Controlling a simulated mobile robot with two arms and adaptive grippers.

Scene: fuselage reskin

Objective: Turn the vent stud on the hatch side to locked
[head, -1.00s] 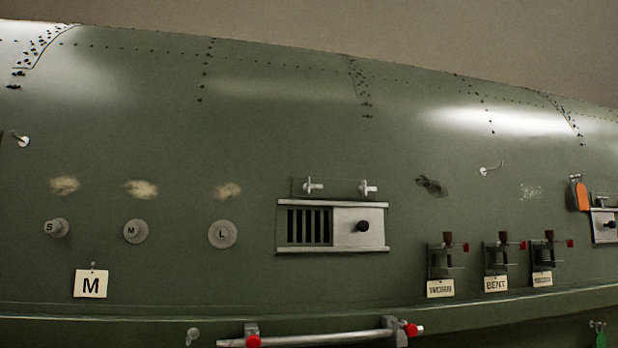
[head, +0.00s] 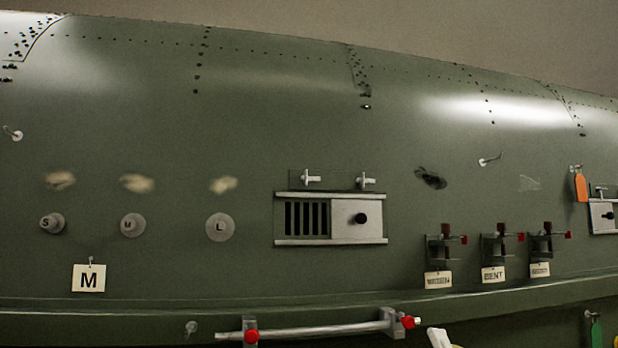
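A vent (head: 342,242) sits in the middle of the green fuselage side. Its left half shows dark slats, and a pale sliding plate (head: 345,206) with a black knob (head: 361,219) covers its right half. Above it are two small white studs, a left stud (head: 311,178) and a right stud (head: 366,181), beside a thin rectangular outline. Both have short crossbars that look level. I cannot tell which is on the hatch side or read a locked mark. A second vent (head: 604,215) with a white stud is cut off at the right edge. No gripper can be made out.
A pale piece (head: 440,339) shows at the bottom edge, unidentified. A rail with red knobs (head: 320,330) runs below the vent. Several clamps with tags (head: 495,250) stand right.

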